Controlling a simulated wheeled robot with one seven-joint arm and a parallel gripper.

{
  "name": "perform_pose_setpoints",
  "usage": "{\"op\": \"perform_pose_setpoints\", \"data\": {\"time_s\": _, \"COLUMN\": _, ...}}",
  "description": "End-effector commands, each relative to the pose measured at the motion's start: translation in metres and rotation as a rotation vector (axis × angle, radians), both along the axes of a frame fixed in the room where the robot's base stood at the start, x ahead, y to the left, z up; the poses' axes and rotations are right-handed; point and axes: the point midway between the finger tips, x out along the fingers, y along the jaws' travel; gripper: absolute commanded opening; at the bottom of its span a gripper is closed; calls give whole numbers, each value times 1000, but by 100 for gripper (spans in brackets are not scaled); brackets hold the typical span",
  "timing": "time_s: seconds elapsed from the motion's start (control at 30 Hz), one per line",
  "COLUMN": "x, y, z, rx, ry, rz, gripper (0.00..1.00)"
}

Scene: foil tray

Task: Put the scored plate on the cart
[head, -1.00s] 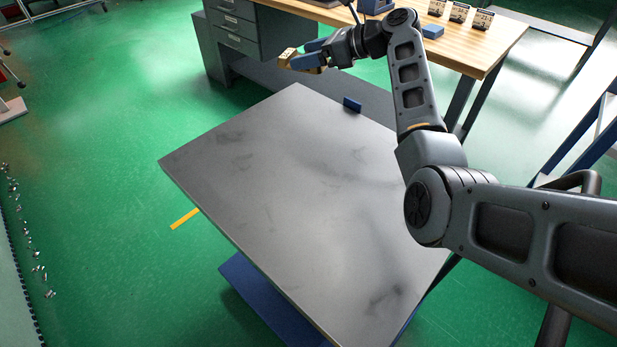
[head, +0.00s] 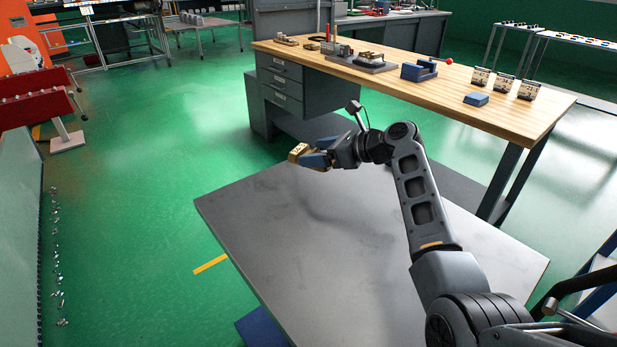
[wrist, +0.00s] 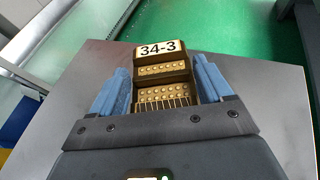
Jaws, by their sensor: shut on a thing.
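My gripper (head: 311,158) is shut on a brass-coloured plate (head: 298,152). In the wrist view the plate (wrist: 163,72) sits between the two blue fingers. It carries a white label reading "34-3", rows of round dots and a band of parallel scored lines near the palm. The cart (head: 290,235) has a bare grey, faintly smudged top, which also shows in the wrist view (wrist: 265,95). The plate is held above the cart's far left part, apart from the top as far as I can see. My arm hides part of the cart's right side.
A wooden workbench (head: 400,85) stands behind the cart, with a blue cradle (head: 419,71), a blue block (head: 476,99) and several labelled boxes on it. Grey drawers (head: 281,85) are under its left end. Green floor is open to the left.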

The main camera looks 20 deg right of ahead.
Motion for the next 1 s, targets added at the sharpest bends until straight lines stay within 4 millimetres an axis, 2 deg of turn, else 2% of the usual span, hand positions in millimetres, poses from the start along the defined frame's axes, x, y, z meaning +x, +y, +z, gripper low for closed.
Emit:
{"op": "perform_pose_setpoints", "data": {"time_s": 0.1, "x": 2, "y": 20, "z": -11, "rx": 2, "ry": -1, "rz": 1, "gripper": 0}}
{"op": "perform_pose_setpoints", "data": {"time_s": 0.23, "x": 3, "y": 31, "z": -17, "rx": 2, "ry": -3, "rz": -1, "gripper": 0}}
{"op": "perform_pose_setpoints", "data": {"time_s": 0.43, "x": 3, "y": 33, "z": -27, "rx": 1, "ry": -1, "rz": -2, "gripper": 0}}
{"op": "perform_pose_setpoints", "data": {"time_s": 0.7, "x": 3, "y": 33, "z": -59, "rx": 2, "ry": -2, "rz": -2, "gripper": 0}}
{"op": "perform_pose_setpoints", "data": {"time_s": 0.93, "x": 3, "y": 33, "z": -59, "rx": 1, "ry": -3, "rz": -2, "gripper": 0}}
{"op": "perform_pose_setpoints", "data": {"time_s": 0.97, "x": 3, "y": 33, "z": -61, "rx": 1, "ry": 0, "rz": -1, "gripper": 80}}
{"op": "perform_pose_setpoints", "data": {"time_s": 1.0, "x": 3, "y": 33, "z": -61, "rx": 1, "ry": 0, "rz": -1, "gripper": 84}}
